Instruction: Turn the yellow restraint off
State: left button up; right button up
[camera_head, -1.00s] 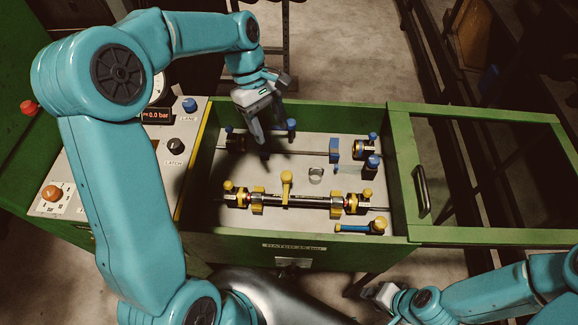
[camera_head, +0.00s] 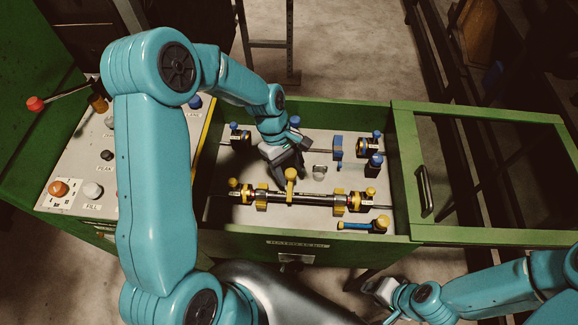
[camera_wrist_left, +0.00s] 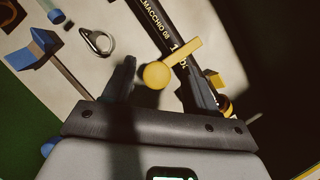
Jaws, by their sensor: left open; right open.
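The yellow restraint (camera_head: 290,185) is an upright lever with a round knob, at the middle of the dark hose bar (camera_head: 318,198) in the green-walled bay. In the left wrist view its round knob and flat yellow arm (camera_wrist_left: 182,60) lie across the dark bar (camera_wrist_left: 158,25). My left gripper (camera_head: 288,172) is open and points down just behind the restraint. In the wrist view its two fingers (camera_wrist_left: 157,82) stand on either side of the knob, without clear contact. My right gripper (camera_head: 372,290) is open and empty at the lower right, outside the bay.
Yellow clamps (camera_head: 355,201) hold the bar's ends. Blue fittings (camera_head: 374,161) stand behind, and a metal ring (camera_head: 319,172) lies between the rows. A yellow-blue tool (camera_head: 364,225) lies at front right. The control panel (camera_head: 70,165) is left; the green frame (camera_head: 480,235) is right.

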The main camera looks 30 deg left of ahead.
pick_arm(q)
jog(key=shift+w+a+f, duration=0.15)
jog(key=shift+w, duration=0.05)
jog(key=shift+c, duration=1)
jog(key=shift+w+f, duration=0.1)
jog(key=c, duration=0.5)
grip_shut()
